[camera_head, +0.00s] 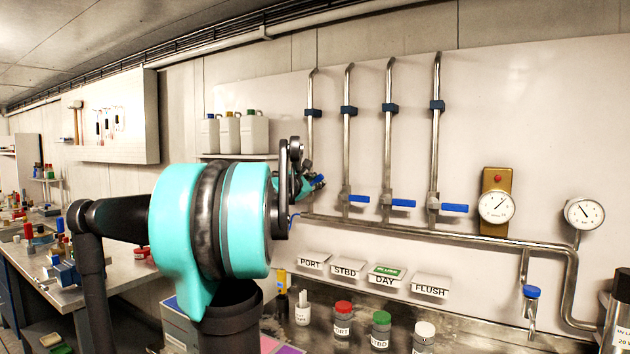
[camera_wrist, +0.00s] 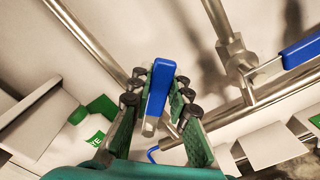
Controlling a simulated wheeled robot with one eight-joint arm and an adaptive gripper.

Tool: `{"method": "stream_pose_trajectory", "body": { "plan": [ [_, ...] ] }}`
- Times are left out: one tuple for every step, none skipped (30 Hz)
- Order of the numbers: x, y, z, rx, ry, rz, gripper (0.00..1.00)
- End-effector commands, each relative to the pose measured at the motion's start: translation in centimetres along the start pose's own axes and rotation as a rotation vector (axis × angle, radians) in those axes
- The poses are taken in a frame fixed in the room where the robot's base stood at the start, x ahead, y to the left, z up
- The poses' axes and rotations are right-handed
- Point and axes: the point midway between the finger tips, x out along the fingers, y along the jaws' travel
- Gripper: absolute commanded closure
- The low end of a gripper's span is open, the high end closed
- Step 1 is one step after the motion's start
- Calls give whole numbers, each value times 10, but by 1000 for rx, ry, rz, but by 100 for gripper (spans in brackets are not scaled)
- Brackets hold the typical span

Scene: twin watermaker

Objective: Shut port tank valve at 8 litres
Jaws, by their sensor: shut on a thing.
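Four pipes run down the wall panel, each with a lever valve at its foot. The leftmost pipe (camera_head: 310,130) stands above the PORT label (camera_head: 310,263). My gripper (camera_head: 313,184) is at the foot of that leftmost pipe, with my arm hiding part of the area. In the wrist view my gripper (camera_wrist: 160,100) has its green-padded fingers shut on a blue valve handle (camera_wrist: 158,88). The valve body behind the handle is hidden, and its exact turn is hard to tell. A neighbouring blue handle (camera_wrist: 301,50) lies to the right, apart from my fingers.
The STBD (camera_head: 358,198), DAY (camera_head: 403,203) and FLUSH (camera_head: 455,207) handles point right. A green card (camera_head: 387,271) lies at the DAY tray. Two dials (camera_head: 497,207) (camera_head: 585,213) hang right; their numbers are too small to read. Capped bottles (camera_head: 342,322) stand on the bench below.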

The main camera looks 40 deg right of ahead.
Motion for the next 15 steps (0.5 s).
{"method": "stream_pose_trajectory", "body": {
  "plan": [
    [0,-2,0,14,0,-1,100],
    [0,-2,0,22,0,-1,100],
    [0,-3,0,31,0,-1,100],
    [0,-3,0,38,0,-1,100],
    [0,-4,0,42,0,-1,100],
    [0,-4,0,47,0,-1,100],
    [0,-4,0,50,0,-1,100],
    [0,-4,0,52,0,-1,100],
    [0,-4,0,55,0,-1,100],
    [0,-4,0,56,0,0,100],
    [0,-4,0,56,0,0,100],
    [0,-4,0,57,0,0,100],
    [0,-4,0,57,0,0,100],
    [0,-4,0,57,0,0,100],
    [0,-4,0,57,0,0,100]
  ]
}}
